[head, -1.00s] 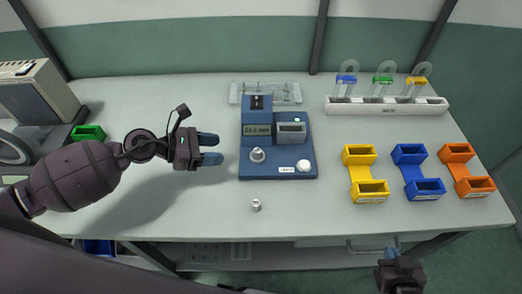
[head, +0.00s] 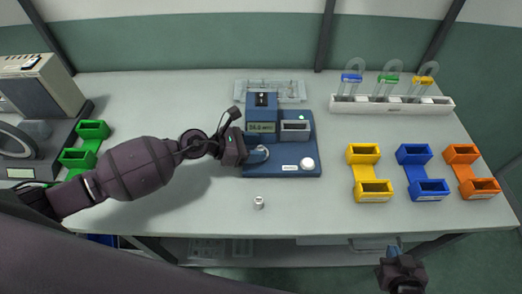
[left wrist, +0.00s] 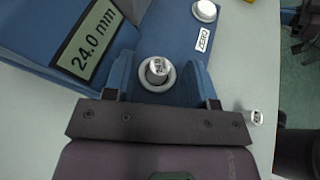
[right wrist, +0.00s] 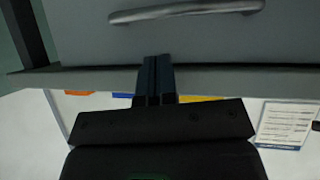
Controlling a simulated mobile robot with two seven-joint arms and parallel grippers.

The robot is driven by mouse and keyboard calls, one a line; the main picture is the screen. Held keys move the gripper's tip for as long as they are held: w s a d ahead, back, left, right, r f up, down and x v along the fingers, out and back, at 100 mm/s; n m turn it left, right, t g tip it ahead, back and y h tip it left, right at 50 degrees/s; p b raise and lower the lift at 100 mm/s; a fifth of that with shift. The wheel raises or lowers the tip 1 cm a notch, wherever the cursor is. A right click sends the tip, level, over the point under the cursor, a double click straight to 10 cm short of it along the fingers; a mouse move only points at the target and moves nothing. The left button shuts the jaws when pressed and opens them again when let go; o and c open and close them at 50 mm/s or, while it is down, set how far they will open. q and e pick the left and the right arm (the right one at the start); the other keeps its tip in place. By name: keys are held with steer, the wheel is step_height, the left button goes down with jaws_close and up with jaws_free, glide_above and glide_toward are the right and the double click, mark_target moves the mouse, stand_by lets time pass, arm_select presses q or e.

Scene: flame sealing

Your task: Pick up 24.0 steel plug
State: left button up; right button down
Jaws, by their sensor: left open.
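The 24.0 steel plug (left wrist: 158,68) is a small silver cylinder standing in a round seat on the blue gauge (head: 313,140). The gauge display (left wrist: 88,38) reads 24.0 mm. My left gripper (left wrist: 162,75) is open, with its blue fingers on either side of the plug. I cannot tell if they touch it. In the head view the left gripper (head: 255,153) reaches over the gauge's left side and partly hides the plug. A second steel plug (head: 259,202) stands on the bench in front of the gauge. My right gripper (right wrist: 157,80) is shut and empty below the bench's front edge.
Yellow (head: 373,187), blue (head: 428,187) and orange (head: 484,187) bins stand on the right. A white rack (head: 430,105) with coloured-top items is at the back right. A clear fixture (head: 285,91) is behind the gauge. Green bins (head: 92,130) stand left.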

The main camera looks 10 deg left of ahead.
arm_select(q)
jaws_close()
stand_by(0.3)
